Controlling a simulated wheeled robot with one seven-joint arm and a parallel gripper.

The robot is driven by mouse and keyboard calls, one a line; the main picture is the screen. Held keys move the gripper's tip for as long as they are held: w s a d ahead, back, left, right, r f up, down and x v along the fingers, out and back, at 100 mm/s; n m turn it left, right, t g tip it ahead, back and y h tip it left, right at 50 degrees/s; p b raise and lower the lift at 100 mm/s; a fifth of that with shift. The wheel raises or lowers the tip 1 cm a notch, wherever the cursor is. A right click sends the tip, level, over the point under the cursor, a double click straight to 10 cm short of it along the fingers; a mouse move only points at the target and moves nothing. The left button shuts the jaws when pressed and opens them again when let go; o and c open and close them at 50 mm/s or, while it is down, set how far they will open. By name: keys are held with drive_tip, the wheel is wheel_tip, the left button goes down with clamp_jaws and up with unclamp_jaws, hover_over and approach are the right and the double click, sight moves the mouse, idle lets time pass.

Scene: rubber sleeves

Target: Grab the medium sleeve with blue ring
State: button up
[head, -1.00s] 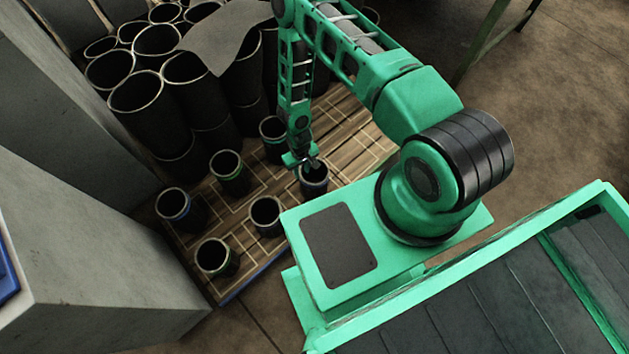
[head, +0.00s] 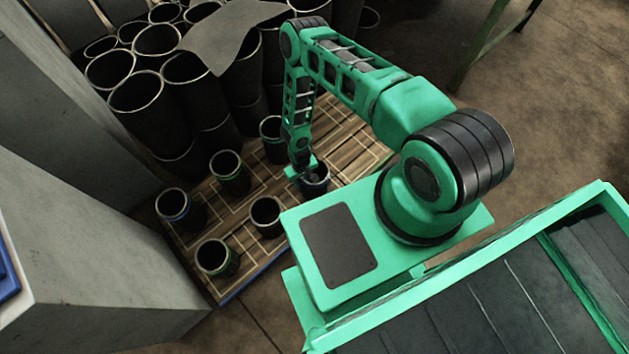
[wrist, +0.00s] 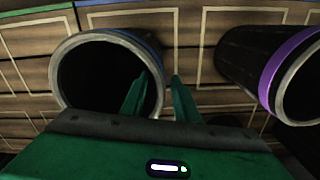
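A black sleeve with a blue ring (head: 316,186) stands on the pallet beside my base in the head view. In the wrist view this sleeve (wrist: 60,72) is at left, its pale rim facing me and a bit of blue showing at its upper edge. My gripper (wrist: 158,80) is open over its right-hand rim. One finger shows in front of the dark opening and the other just outside the wall. I cannot tell whether either finger touches. In the head view my gripper (head: 308,174) partly covers the sleeve. Another blue-ringed sleeve (head: 180,213) stands at the pallet's left.
A purple-ringed sleeve (wrist: 240,62) is close on the right in the wrist view. Green-ringed sleeves (head: 231,180) and (head: 222,266) and other sleeves stand on the wooden pallet (head: 345,130). Tall black tubes (head: 150,110) crowd behind. A grey block (head: 90,250) borders the left.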

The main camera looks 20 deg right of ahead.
clamp_jaws()
idle(1.4)
